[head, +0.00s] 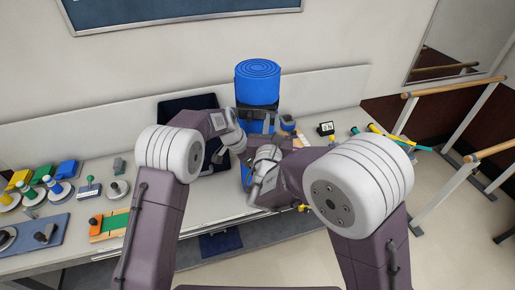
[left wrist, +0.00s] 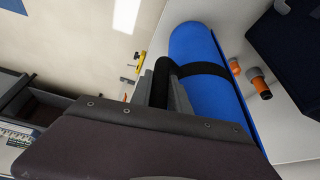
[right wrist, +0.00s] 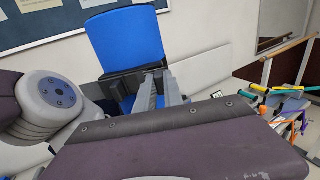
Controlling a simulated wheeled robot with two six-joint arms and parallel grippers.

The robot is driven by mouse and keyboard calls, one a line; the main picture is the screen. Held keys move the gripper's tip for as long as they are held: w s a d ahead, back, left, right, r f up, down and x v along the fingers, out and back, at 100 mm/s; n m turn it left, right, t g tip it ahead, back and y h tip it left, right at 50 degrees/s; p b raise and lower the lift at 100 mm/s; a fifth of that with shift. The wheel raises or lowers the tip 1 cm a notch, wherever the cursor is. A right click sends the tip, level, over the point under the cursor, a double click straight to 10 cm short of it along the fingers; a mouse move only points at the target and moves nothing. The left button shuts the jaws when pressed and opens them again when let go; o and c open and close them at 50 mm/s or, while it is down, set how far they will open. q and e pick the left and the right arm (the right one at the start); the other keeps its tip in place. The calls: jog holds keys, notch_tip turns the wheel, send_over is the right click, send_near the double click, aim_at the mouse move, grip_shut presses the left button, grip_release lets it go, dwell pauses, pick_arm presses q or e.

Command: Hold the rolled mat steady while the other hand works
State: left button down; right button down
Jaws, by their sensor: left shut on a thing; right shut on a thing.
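The blue rolled mat (head: 258,85) stands upright at the back of the table, its coiled end up. A black strap (left wrist: 205,69) runs around it and forms a raised loop. My left gripper (left wrist: 163,80) is shut on this loop, beside the mat. My right gripper (right wrist: 161,82) is shut at the strap on the mat's near side; its fingertips partly hide what they grip, which looks like the strap. The mat also shows in the right wrist view (right wrist: 125,42). In the head view my arms hide the mat's lower part.
Colored blocks and round-based pieces (head: 50,185) stand on the table at left. A dark panel (head: 185,105) is behind my left arm. A small display (head: 326,129) and colored bars (head: 390,135) lie at right. Parallel bars (head: 450,95) stand beyond the table's right end.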

jog(key=shift+d, duration=0.45)
jog(key=c, duration=1.5)
grip_release()
jog(key=shift+o, duration=0.2)
jog(key=s, duration=0.5)
jog(key=shift+a, duration=0.3)
notch_tip(320, 180, up, 10)
